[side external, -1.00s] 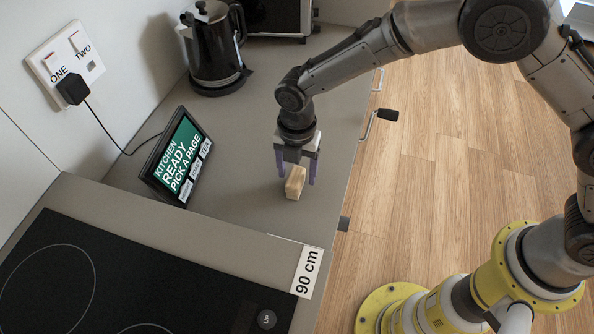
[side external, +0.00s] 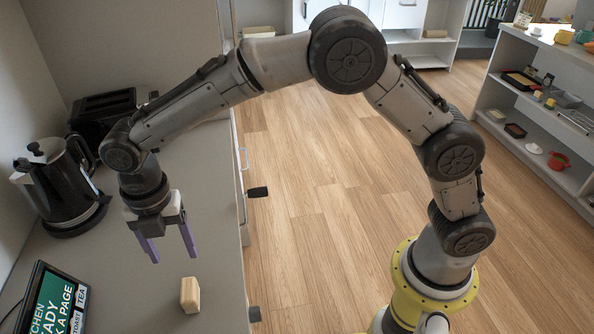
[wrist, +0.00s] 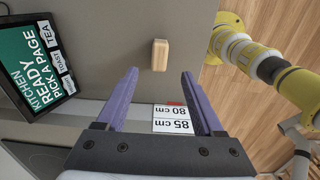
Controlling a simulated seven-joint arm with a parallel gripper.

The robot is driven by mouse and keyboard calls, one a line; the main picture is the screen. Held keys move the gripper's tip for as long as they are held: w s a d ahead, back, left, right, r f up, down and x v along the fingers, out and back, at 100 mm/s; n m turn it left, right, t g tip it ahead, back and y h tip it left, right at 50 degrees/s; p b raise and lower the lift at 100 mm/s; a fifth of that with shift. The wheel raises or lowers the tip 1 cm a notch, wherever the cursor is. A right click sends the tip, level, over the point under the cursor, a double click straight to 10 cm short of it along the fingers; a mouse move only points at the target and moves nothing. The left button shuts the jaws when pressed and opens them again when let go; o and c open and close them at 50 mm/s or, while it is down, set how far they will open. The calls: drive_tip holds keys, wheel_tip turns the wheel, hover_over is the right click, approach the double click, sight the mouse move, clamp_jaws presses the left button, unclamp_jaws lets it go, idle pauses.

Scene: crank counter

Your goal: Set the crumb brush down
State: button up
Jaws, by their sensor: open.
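The crumb brush (side external: 190,295), a small block with a pale wooden face, stands on the grey counter (side external: 205,190) near its front edge. It also shows in the wrist view (wrist: 160,55), beyond the fingertips and between their lines. My gripper (side external: 172,256) is open and empty, with its purple fingers apart. It hangs above the counter, behind and a little left of the brush in the side view, and is clear of it. In the wrist view both fingers (wrist: 158,75) show with nothing between them. The brush's bristles cannot be made out.
A tilted screen (side external: 55,305) stands at the left, near the brush. A black kettle (side external: 62,190) and a toaster (side external: 103,115) stand farther back. A crank handle (side external: 257,192) sticks out from the counter front. A label strip (wrist: 173,119) lies on the counter.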

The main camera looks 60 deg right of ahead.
drive_tip(key=s+d+r+m+t, duration=0.1)
drive_tip(key=s+d+r+m, duration=0.2)
drive_tip(key=d+r+m, duration=0.4)
drive_tip(key=s+d+r+m+t, duration=0.1)
drive_tip(key=s+d+r+m, duration=0.4)
drive_tip(key=d, duration=0.5)
drive_tip(key=s+d+m+t, duration=0.3)
drive_tip(key=s+d+m, duration=0.8)
drive_tip(key=s+m, duration=0.4)
drive_tip(key=shift+s+r+t, duration=0.15)
drive_tip(key=shift+s+t, duration=0.15)
drive_tip(key=shift+s, duration=0.2)
drive_tip(key=shift+d, duration=0.1)
drive_tip(key=shift+o, duration=0.4)
